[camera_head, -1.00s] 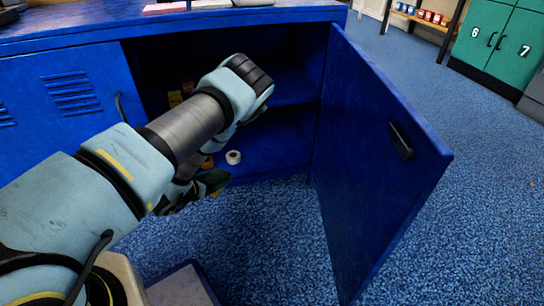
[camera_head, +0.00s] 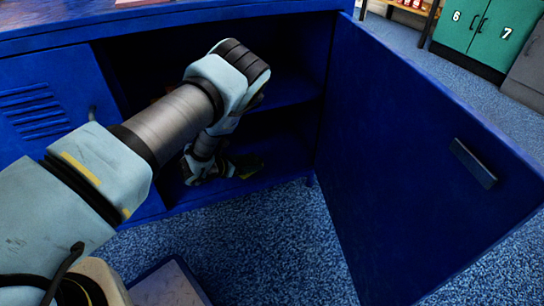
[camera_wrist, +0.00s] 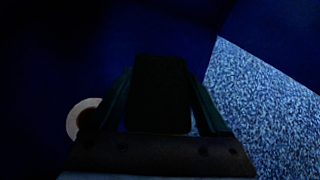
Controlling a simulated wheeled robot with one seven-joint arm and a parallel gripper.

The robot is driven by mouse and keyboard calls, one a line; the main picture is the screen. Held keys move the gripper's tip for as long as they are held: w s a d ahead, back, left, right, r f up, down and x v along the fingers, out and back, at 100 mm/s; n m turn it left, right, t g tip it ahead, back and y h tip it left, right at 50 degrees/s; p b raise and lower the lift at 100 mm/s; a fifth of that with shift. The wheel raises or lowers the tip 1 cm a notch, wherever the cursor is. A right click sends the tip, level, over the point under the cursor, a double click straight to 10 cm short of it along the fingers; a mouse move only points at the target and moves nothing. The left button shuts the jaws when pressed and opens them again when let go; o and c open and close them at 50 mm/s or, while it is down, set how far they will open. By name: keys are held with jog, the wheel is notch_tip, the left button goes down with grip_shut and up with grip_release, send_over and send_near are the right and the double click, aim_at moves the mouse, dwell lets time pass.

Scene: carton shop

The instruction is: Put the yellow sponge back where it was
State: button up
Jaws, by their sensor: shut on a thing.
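My gripper (camera_wrist: 160,78) is shut on a dark block-shaped thing, the sponge (camera_wrist: 160,100) by its shape; it is too dark to tell its colour. In the head view my gripper (camera_head: 232,166) is inside the open blue cabinet, low over its bottom shelf (camera_head: 285,165), partly hidden by my wrist. Whether the sponge touches the shelf I cannot tell. A pale ring-shaped roll (camera_wrist: 84,116) lies just left of the gripper in the wrist view, partly covered by a finger.
The blue cabinet door (camera_head: 410,150) stands wide open to the right of my arm. An upper shelf (camera_head: 285,90) is above the gripper. The left door (camera_head: 45,110) is closed. Speckled blue floor (camera_head: 270,250) lies in front. Green lockers (camera_head: 480,30) stand far off.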

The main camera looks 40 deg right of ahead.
aim_at(254, 158)
jog(key=d+b, duration=0.3)
jog(key=d, duration=0.8)
jog(key=shift+w+d, duration=0.15)
jog(key=shift+d, duration=0.2)
jog(key=shift+d+f+b, duration=0.15)
jog(key=shift+f+b, duration=0.9)
jog(key=shift+f, duration=0.7)
jog(key=shift+f, duration=0.1)
jog(key=o, duration=1.1)
jog(key=shift+o, duration=0.2)
jog(key=shift+a+r, duration=0.2)
jog(key=shift+r, duration=0.05)
jog(key=p+v, duration=0.5)
jog(key=v, duration=0.5)
jog(key=shift+a+r, duration=0.15)
jog(key=shift+r, duration=0.05)
jog(key=shift+a+r, duration=0.15)
jog(key=shift+a, duration=0.4)
